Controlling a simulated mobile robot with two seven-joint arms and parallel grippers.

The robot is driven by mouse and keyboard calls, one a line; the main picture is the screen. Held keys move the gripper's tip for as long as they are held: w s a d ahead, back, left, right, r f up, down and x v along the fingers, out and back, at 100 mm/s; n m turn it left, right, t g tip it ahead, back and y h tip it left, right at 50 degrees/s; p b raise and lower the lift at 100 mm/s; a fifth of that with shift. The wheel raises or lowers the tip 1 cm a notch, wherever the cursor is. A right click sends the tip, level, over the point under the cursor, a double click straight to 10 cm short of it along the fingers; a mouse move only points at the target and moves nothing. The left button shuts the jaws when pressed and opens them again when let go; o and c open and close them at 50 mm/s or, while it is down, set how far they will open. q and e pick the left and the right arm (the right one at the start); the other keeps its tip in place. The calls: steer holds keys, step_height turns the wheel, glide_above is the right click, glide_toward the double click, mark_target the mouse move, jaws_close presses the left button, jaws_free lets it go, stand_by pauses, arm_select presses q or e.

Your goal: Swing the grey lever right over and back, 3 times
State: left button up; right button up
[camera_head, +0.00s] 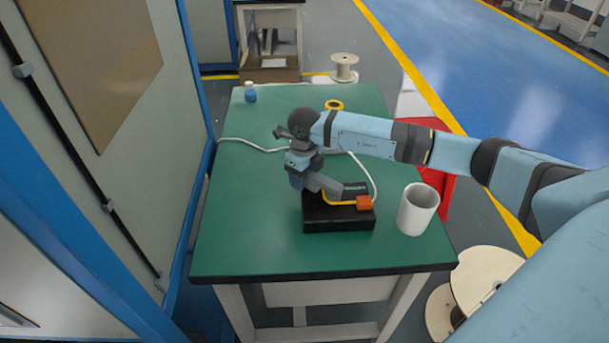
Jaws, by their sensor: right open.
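A black-based device (325,222) stands near the front of the green table, with a yellow curved part (338,202) and an orange block (364,203) on its right side. Grey parts (354,189) show on top of it. My right arm comes in from the right, and its gripper (318,184) points down at the device's left part. The gripper is open. Its fingers overlap the grey parts, so I cannot tell which piece is the grey lever or whether they touch it. My left gripper is not in view.
A white cup (417,209) stands close to the device's right. A white cable (250,146) crosses the green table (240,220). A blue bottle (250,92) and a yellow ring (334,105) lie farther back. A red container (440,190) is beyond the right edge.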

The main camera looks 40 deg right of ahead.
jaws_close()
